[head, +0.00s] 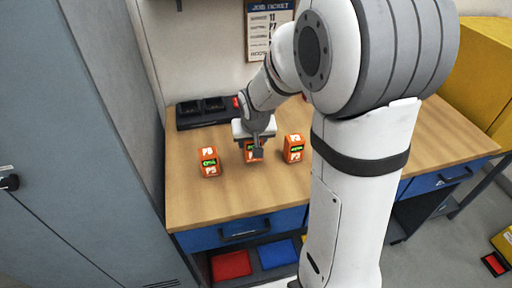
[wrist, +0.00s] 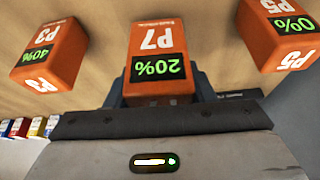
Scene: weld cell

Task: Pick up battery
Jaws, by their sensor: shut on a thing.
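Three orange batteries with green charge displays are in view. The middle battery, marked P7 and 20% (wrist: 157,45), is between the jaws of my gripper in the wrist view; it is partly hidden by my gripper in the head view (head: 250,156). My gripper (head: 256,150) is shut on it, coming from above. I cannot tell whether the battery touches the table. The battery marked P5 and 0% (head: 209,162) stands to the left in the head view. The battery marked P3 and 40% (head: 293,148) stands to the right. Both are apart from my gripper.
The wooden workbench (head: 205,206) has clear room in front of the batteries. A black charger dock (head: 203,112) sits at its back left. A tall grey cabinet (head: 90,130) stands at left. Red (head: 231,264) and blue (head: 276,254) bins are below the drawer.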

